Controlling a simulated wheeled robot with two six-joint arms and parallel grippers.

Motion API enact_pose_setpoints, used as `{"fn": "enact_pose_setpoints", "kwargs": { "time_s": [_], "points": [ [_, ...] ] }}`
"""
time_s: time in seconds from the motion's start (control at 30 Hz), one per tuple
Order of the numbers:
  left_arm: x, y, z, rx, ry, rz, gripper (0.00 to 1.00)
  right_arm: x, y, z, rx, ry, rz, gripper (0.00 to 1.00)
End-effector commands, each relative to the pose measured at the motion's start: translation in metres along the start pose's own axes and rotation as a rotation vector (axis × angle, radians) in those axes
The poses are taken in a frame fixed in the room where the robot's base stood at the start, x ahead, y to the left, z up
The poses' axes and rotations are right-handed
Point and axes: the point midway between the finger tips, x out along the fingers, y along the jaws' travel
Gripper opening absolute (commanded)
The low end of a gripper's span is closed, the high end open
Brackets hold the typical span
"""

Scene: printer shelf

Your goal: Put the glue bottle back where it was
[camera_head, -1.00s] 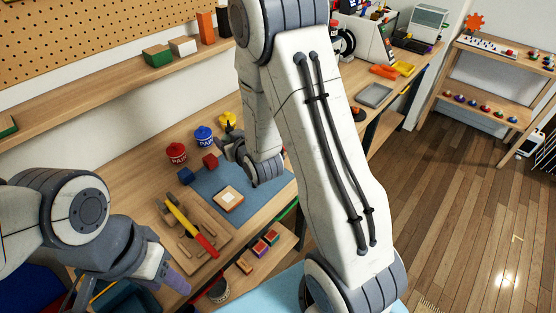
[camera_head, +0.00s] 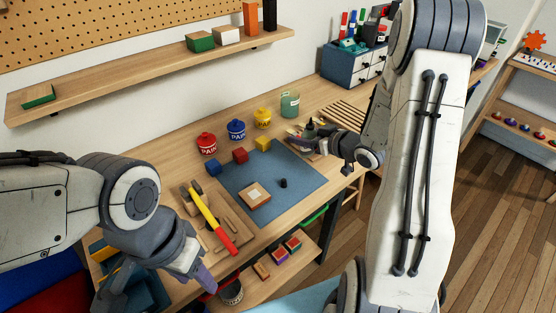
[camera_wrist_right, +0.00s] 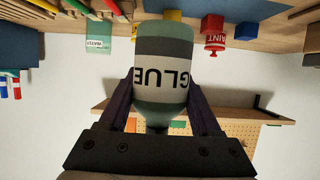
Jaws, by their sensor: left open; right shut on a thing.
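The glue bottle (camera_wrist_right: 165,60) fills the middle of the right wrist view, its label upside down there. My right gripper (camera_wrist_right: 162,95) is shut on it, with one finger on each side. In the head view my right gripper (camera_head: 305,137) is over the back right of the blue mat, near the tabletop. There the bottle is small and hard to make out, and I cannot tell whether it touches the table. My left gripper (camera_head: 155,287) is open and empty at the front left, by the table's front edge.
Red (camera_head: 207,143), blue (camera_head: 236,129) and yellow (camera_head: 263,118) paint pots and a green water jar (camera_head: 290,104) line the back. The blue mat (camera_head: 305,192) holds a wooden tile (camera_head: 255,195) and a small dark piece (camera_head: 283,183).

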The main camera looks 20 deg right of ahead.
Motion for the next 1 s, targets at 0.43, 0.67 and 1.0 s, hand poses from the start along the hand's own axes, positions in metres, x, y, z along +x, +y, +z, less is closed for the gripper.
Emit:
{"fn": "enact_pose_setpoints", "kwargs": {
  "time_s": [0.43,0.67,1.0],
  "points": [
    [-0.007,0.001,0.0,0.0,0.0,0.0,0.51,0.079,-0.046,0.018,-0.001,0.0,-0.001,0.36],
    [-0.011,0.001,-0.001,0.0,0.0,0.0,0.51,0.09,-0.047,0.04,0.003,-0.003,0.0,0.36],
    [-0.013,0.001,-0.001,0.0,0.0,0.0,0.51,0.097,-0.046,0.055,-0.001,0.002,0.002,0.36]
  ]
}}
